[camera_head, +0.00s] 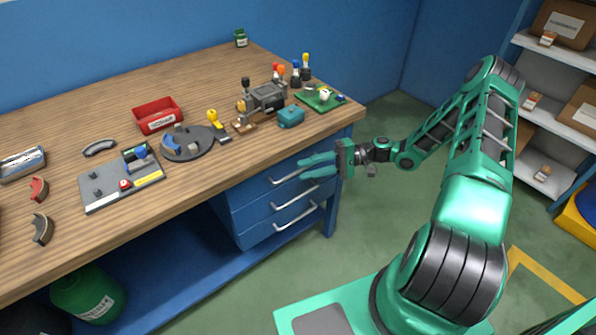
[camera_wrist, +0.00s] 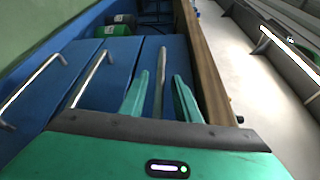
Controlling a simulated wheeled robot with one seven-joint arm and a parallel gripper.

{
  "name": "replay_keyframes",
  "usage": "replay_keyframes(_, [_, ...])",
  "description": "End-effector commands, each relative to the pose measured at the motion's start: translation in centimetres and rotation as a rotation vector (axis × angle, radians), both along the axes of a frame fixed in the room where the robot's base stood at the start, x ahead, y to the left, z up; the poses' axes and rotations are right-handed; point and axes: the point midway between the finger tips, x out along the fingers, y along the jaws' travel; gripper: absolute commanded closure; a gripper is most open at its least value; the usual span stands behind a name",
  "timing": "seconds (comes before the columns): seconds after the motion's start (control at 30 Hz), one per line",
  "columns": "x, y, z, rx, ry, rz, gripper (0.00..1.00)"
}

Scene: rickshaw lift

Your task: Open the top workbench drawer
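The blue top drawer (camera_head: 250,191) is under the right end of the wooden workbench (camera_head: 215,175) and looks closed. Its silver bar handle (camera_head: 285,177) is partly hidden behind my fingers. My green gripper (camera_head: 302,167) reaches in from the right in front of it. In the wrist view my gripper (camera_wrist: 160,82) is open, and the top handle (camera_wrist: 160,70) runs between the two fingers with a gap visible on each side. I cannot tell how deep the handle sits between them.
Two lower drawers have a middle handle (camera_head: 290,195) and a bottom handle (camera_head: 295,216). The bench top edge is just above my gripper. Shelves (camera_head: 560,55) stand at the right. Green floor (camera_head: 390,115) is free between bench and shelves.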

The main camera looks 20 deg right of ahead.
Motion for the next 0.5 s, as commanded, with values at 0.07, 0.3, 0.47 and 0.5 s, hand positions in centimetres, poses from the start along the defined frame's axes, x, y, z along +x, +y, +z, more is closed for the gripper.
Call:
replay_keyframes(0.07, [0.1,1.2,-0.1,0.000,-0.001,0.002,0.70])
replay_keyframes(0.3, [0.2,3.0,-0.3,-0.001,0.000,0.000,0.70])
replay_keyframes(0.47, [0.2,3.2,-0.3,-0.001,0.000,-0.001,0.70])
replay_keyframes(0.5, [0.2,3.2,-0.3,-0.001,-0.001,-0.001,0.70])
